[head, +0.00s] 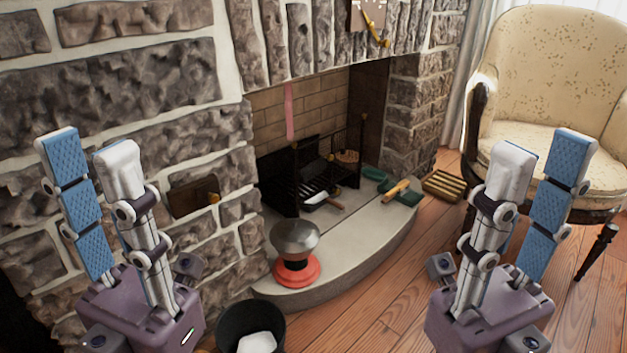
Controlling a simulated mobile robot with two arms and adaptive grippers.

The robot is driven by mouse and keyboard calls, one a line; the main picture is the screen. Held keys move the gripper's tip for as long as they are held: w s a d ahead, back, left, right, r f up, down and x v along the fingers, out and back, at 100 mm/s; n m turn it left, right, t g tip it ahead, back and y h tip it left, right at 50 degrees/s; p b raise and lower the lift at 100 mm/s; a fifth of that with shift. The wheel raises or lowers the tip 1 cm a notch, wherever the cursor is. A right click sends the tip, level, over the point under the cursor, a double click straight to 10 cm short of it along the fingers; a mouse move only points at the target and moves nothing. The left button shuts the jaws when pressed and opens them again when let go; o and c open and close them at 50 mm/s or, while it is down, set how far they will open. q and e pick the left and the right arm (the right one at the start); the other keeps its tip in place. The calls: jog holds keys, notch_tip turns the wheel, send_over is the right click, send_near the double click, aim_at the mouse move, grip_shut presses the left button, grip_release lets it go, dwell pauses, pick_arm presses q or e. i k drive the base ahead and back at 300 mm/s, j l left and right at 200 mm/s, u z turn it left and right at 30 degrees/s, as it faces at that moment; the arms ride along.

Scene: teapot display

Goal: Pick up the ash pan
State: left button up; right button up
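A dark green pan with a light wooden handle (396,190) lies on the pale hearth, toward its right end. A smaller pan with a whitish scoop and wooden handle (318,199) lies in front of the black grate. I cannot tell for sure which of the two is the ash pan. My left gripper (88,150) is at the left of the view, fingers up and apart, empty. My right gripper (538,155) is at the right, fingers up and apart, empty. Neither gripper is touching a pan.
The stone hearth (345,262) has a raised curved edge. On it stands a metal bowl (295,238) on a red base. A black bucket (232,325) is in front. The black grate (285,180) is behind.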

aim_at(320, 199)
jog(key=l, duration=1.55)
jog(key=i+l, duration=0.45)
jog(key=i+l+z, duration=0.1)
jog(key=i+l, duration=0.35)
jog(key=i, duration=0.15)
jog(key=i+j, duration=0.2)
jog(key=i, duration=0.15)
jog(key=i+j, duration=0.2)
jog(key=i, duration=0.2)
jog(key=l+z, duration=0.05)
